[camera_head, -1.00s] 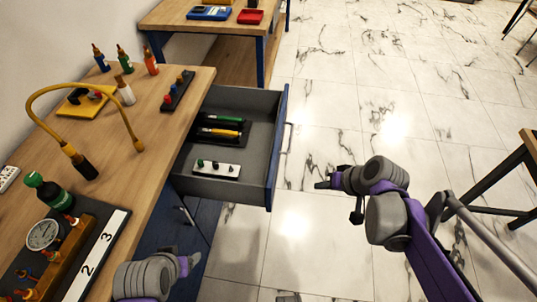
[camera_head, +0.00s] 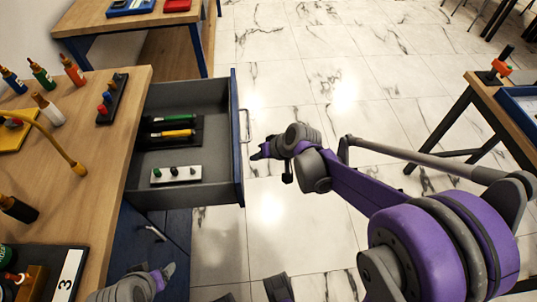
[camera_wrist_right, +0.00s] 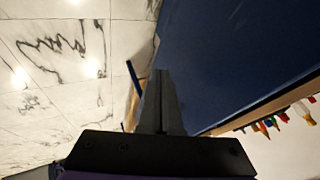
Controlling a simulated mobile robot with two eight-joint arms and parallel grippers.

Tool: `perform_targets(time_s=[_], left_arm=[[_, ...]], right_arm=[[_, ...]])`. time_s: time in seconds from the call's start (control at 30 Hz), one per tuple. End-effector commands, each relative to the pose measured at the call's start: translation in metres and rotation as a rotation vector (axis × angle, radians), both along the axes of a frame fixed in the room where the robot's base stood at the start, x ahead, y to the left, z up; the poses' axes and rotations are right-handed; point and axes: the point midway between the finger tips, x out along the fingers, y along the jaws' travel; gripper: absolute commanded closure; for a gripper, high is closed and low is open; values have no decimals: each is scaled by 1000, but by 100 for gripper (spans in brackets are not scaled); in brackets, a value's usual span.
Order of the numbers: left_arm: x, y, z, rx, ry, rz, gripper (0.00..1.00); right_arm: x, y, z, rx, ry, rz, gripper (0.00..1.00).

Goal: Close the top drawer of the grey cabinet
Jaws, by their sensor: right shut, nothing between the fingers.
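The top drawer (camera_head: 160,187) stands pulled out from under the wooden worktop. It has grey walls and a dark blue front (camera_head: 238,150) with a bar handle (camera_head: 246,125). The cabinet body (camera_head: 150,240) below looks dark blue. My right gripper (camera_head: 257,155) is shut and empty, just outside the drawer front, with a small gap seeming to remain. In the right wrist view its fingers (camera_wrist_right: 160,92) lie beside the blue front (camera_wrist_right: 230,45); contact cannot be told. My left gripper (camera_head: 166,271) is low near the cabinet, its jaws unclear.
The drawer holds a black tray with green and yellow tools (camera_head: 172,133) and a white block with dark knobs (camera_head: 176,174). Bottles and a yellow lamp arm (camera_head: 60,148) stand on the worktop (camera_head: 100,180). Another table (camera_head: 500,98) stands far right.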

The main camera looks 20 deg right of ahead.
Motion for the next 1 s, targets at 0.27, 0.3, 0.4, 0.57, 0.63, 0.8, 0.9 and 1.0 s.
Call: perform_targets(time_s=[0.27, 0.3, 0.4, 0.57, 0.63, 0.8, 0.9, 1.0], left_arm=[[0, 0, -1, 0, 0, 0, 28], [0, 0, -1, 0, 0, 0, 28], [0, 0, -1, 0, 0, 0, 28], [0, 0, -1, 0, 0, 0, 28], [0, 0, -1, 0, 0, 0, 28], [0, 0, -1, 0, 0, 0, 28], [0, 0, -1, 0, 0, 0, 28], [0, 0, -1, 0, 0, 0, 28]], right_arm=[[6, 23, 2, 0, 0, 1, 100], [6, 23, 2, -1, -1, -1, 100], [6, 23, 2, -1, -1, -1, 100], [6, 23, 2, -1, -1, -1, 100], [6, 24, 2, -1, -1, -1, 100], [9, 32, 2, 0, -1, 2, 100], [12, 44, 2, 0, -1, 4, 100], [17, 63, 2, 1, -1, 7, 100]])
